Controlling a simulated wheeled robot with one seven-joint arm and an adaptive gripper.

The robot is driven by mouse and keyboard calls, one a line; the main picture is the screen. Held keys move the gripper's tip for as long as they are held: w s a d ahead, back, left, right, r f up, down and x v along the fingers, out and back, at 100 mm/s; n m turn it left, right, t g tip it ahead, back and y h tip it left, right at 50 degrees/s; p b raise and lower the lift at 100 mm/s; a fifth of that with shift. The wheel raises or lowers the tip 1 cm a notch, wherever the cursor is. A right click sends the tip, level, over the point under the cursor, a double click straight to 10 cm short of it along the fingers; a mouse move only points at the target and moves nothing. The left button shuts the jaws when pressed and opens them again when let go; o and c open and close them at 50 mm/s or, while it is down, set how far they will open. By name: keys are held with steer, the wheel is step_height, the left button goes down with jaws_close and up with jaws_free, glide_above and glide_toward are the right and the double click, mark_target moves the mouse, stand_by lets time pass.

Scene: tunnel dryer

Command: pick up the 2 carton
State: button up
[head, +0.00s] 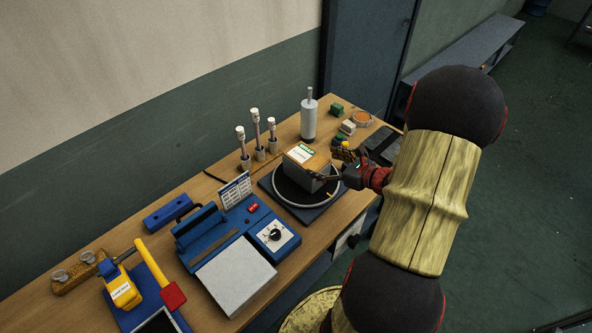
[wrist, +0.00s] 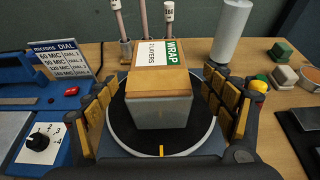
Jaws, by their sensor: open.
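The carton (head: 306,162) is a box with a tan top, greyish sides and a white and green label reading "WRAP 2 LAYERS". It sits on the round black turntable (head: 283,187) on the workbench. In the wrist view, the carton (wrist: 157,105) stands in the middle, between the fingers. My gripper (head: 336,165) is open at the right side of the carton in the head view. Its yellow-padded fingers (wrist: 163,100) spread to the left and right of the carton, with visible gaps. The turntable (wrist: 125,135) shows under the carton, with a yellow mark at its near rim.
A blue sealer (head: 225,240) with a dial and sign stands left of the turntable. Several white-topped posts (head: 256,130) and a grey cylinder (head: 309,118) stand behind it. Small blocks (head: 347,127) lie at the right. A yellow tape dispenser (head: 123,290) is at the far left.

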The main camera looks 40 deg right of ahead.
mark_target(309, 158)
steer(key=shift+o, duration=0.3)
steer(key=shift+b+x, duration=0.75)
steer(key=shift+x, duration=3.2)
steer(key=shift+a, duration=0.15)
steer(key=shift+c, duration=1.3)
steer(key=c, duration=1.7)
steer(key=shift+r, duration=0.15)
steer(key=shift+c, duration=0.7)
